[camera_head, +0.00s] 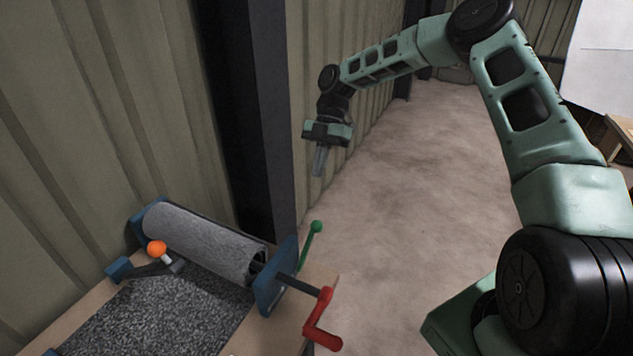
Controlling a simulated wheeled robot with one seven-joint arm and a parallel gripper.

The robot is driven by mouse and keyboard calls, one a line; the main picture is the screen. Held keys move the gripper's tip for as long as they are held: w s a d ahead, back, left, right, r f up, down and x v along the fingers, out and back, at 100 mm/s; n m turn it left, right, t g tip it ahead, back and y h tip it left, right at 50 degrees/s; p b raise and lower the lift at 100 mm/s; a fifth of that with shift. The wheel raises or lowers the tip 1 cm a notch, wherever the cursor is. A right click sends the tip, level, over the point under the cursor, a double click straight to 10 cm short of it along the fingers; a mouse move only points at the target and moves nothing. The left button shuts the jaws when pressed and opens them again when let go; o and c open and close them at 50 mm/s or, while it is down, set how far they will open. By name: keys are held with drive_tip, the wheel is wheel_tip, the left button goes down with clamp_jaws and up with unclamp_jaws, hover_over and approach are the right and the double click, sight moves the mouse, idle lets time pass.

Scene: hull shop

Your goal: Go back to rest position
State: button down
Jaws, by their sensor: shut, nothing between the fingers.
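My gripper (320,160) hangs from my green arm in the upper middle of the head view, fingers pointing down. It is shut and empty. It is held in the air, apart from the bench and its machine, near the corrugated wall. My arm reaches in from the right side, bent at a high elbow.
At lower left a wooden bench (328,276) bears a machine with a grey roller (205,240), an orange-knobbed lever (157,248), a green-knobbed lever (314,232) and a red crank (321,320). A dark post (272,100) stands at the corrugated wall (140,80). The floor (420,170) beyond is clear.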

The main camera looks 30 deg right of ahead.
idle(0.5)
drive_tip(key=s+a+r+m+h+b, duration=0.1)
drive_tip(key=s+a+r+m+h, duration=0.15)
drive_tip(key=s+a, duration=0.5)
drive_tip(key=s+a+r+m+h, duration=0.2)
drive_tip(key=s+a+r+m, duration=0.1)
drive_tip(key=s+a, duration=0.5)
drive_tip(key=s+a+r+m+t+b, duration=0.1)
drive_tip(key=s+m+t, duration=0.3)
drive_tip(key=s+m, duration=0.6)
drive_tip(key=s+a+r, duration=0.1)
drive_tip(key=s, duration=0.7)
drive_tip(key=shift+s+r+t, duration=0.2)
drive_tip(key=shift+s+t, duration=0.1)
drive_tip(key=shift+h, duration=0.25)
